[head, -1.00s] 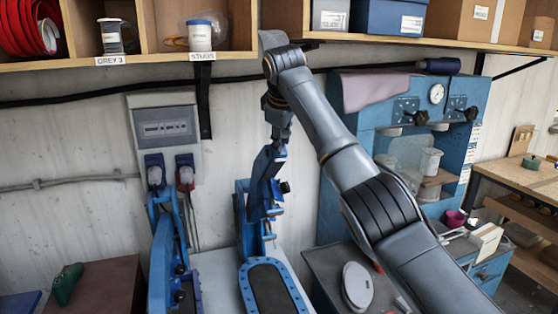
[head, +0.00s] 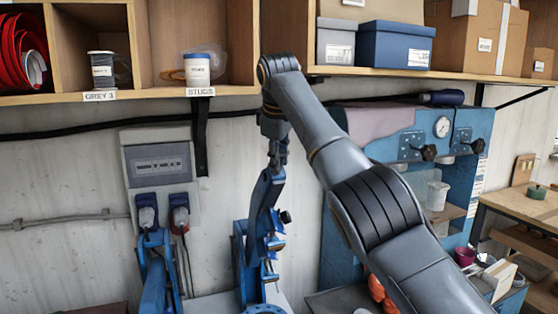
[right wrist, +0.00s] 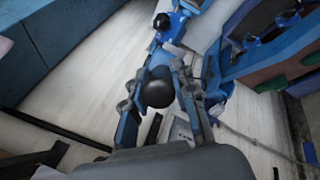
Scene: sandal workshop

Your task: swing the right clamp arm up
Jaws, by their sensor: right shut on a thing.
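The right clamp arm (head: 265,190) is a blue bar standing steeply up from its blue base (head: 240,265) in the head view. My right gripper (head: 277,152) is at its upper end. In the right wrist view my right gripper (right wrist: 160,95) has its two fingers closed around a round black knob (right wrist: 158,93), seen end-on. A second blue clamp (head: 156,270) stands to the left in the head view. My left gripper is not in view.
A shelf (head: 240,92) with bins and boxes runs above the arm. A grey electrical box (head: 158,160) is on the wall behind. A blue machine (head: 335,240) stands to the right, partly hidden by my right arm. A wooden bench (head: 520,203) is farther right.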

